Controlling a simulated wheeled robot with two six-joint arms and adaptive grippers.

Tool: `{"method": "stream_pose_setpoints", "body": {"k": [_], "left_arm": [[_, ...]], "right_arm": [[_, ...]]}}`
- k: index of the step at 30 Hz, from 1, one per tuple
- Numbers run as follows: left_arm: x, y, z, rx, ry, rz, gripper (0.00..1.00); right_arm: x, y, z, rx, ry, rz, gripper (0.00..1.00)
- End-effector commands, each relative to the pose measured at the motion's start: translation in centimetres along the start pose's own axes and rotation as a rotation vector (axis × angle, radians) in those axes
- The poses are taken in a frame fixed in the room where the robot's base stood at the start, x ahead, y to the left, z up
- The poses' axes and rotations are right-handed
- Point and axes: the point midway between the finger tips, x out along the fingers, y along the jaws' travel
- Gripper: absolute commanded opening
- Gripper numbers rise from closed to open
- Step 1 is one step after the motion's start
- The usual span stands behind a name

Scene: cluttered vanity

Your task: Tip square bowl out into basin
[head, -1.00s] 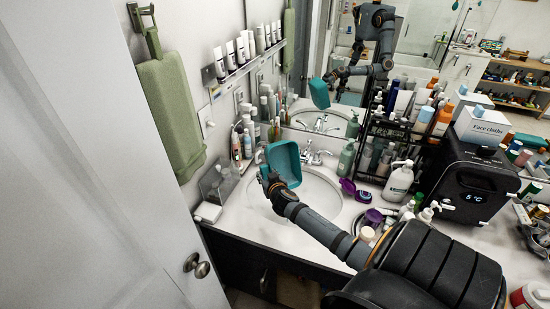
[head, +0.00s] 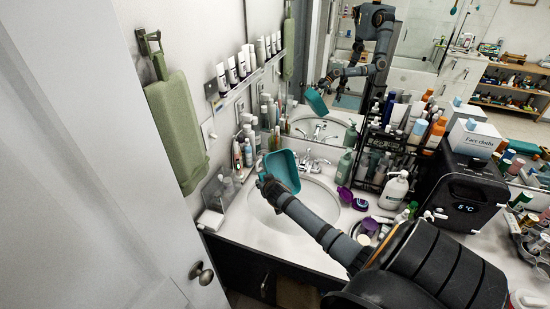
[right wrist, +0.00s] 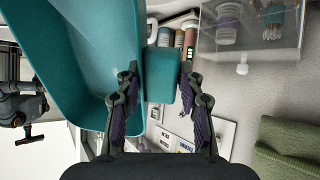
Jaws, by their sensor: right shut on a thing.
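The teal square bowl (head: 283,170) is held steeply tilted over the left part of the white basin (head: 322,206), its hollow side turned toward the head camera. My right gripper (head: 268,184) is at the bowl's lower left side. In the right wrist view the bowl (right wrist: 75,50) fills the left, and its teal grip tab (right wrist: 161,75) sits between the two fingers of the gripper (right wrist: 158,95), which is shut on it. The visible inside of the bowl looks bare. My left gripper is not in view.
The faucet (head: 313,163) stands behind the basin. A soap pump bottle (head: 394,190), purple containers (head: 345,195) and a black rack of bottles (head: 378,160) crowd the right. A clear box (head: 217,191) stands left of the basin. A mirror behind reflects my arm and the bowl.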

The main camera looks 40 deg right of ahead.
Motion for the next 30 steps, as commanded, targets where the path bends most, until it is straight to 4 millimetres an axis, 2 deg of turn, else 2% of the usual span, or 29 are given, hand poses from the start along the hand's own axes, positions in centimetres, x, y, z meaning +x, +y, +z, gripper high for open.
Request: {"method": "stream_pose_setpoints", "body": {"k": [1, 4, 8, 17, 21, 24, 30], "left_arm": [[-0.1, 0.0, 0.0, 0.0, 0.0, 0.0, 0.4], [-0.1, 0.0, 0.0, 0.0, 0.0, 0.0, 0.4], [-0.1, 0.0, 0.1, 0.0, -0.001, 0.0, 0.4], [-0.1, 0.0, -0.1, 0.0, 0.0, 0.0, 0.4], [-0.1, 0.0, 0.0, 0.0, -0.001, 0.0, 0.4], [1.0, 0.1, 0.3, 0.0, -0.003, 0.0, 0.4], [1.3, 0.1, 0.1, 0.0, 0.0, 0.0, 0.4]], "right_arm": [[0.2, 0.0, -0.7, -0.001, -0.025, 0.001, 0.0], [1.0, -0.2, -1.3, -0.017, -0.145, -0.003, 0.0], [1.5, -0.2, -1.3, -0.034, -0.244, -0.003, 0.0], [1.7, -0.3, -1.3, -0.039, -0.279, -0.003, 0.0], [2.6, -0.5, -1.5, -0.059, -0.447, -0.006, 0.0], [3.4, -0.5, -0.9, -0.075, -0.549, -0.006, 0.0], [3.5, -0.5, -1.0, -0.089, -0.614, -0.005, 0.0]]}}
